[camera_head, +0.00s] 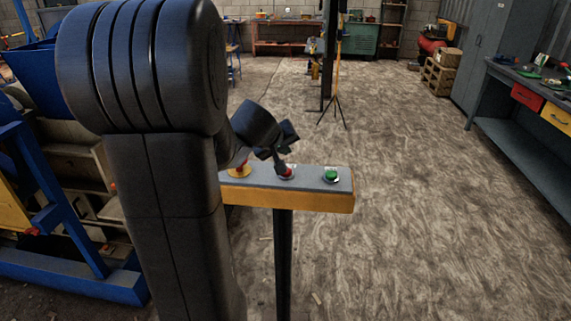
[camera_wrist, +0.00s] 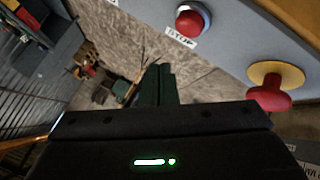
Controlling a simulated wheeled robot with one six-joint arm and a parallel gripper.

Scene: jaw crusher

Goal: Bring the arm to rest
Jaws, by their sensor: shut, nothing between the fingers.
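My gripper (camera_head: 279,158) is in front of the control panel in the head view, its dark fingers close to the red button (camera_head: 285,172). In the wrist view my gripper (camera_wrist: 160,70) shows its two fingers together, with nothing between them and the floor behind. The red button (camera_wrist: 190,22) with a STOP label lies up and right of the fingertips there, apart from them in the picture. I cannot tell the exact gap. My arm hides the panel's left end in the head view.
The yellow-edged panel (camera_head: 300,199) stands on a dark post. It carries a green button (camera_head: 331,175) and a red mushroom button (camera_wrist: 270,97) on a yellow base. A blue machine frame (camera_head: 75,275) stands left. A workbench (camera_head: 530,135) stands right. The middle floor is clear.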

